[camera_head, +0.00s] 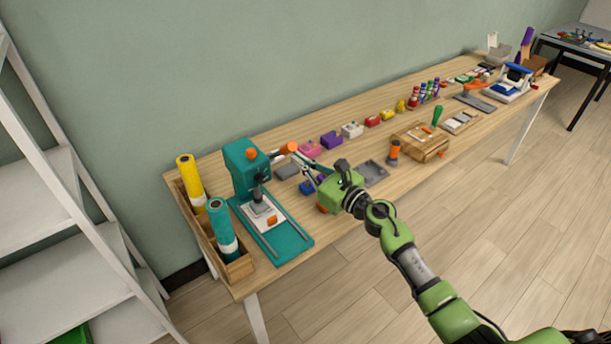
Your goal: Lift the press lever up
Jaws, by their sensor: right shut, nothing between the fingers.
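The teal press (247,170) stands at the near left end of the workbench, on a teal base with two rails. Its lever (275,153) sticks out to the right from the head and ends in an orange knob (290,147). My right gripper (300,161) reaches in from the lower right, with its fingers pointing up and left toward the knob. It is shut, with nothing held. The fingertips are close to the knob; I cannot tell whether they touch it. My left gripper is not in view.
A wooden box (240,268) with yellow and teal rolls stands left of the press. Small coloured blocks (331,140) line the bench behind my gripper. A grey tray (373,172) and an orange-topped tool (394,151) lie to its right. White shelves (60,215) stand at left.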

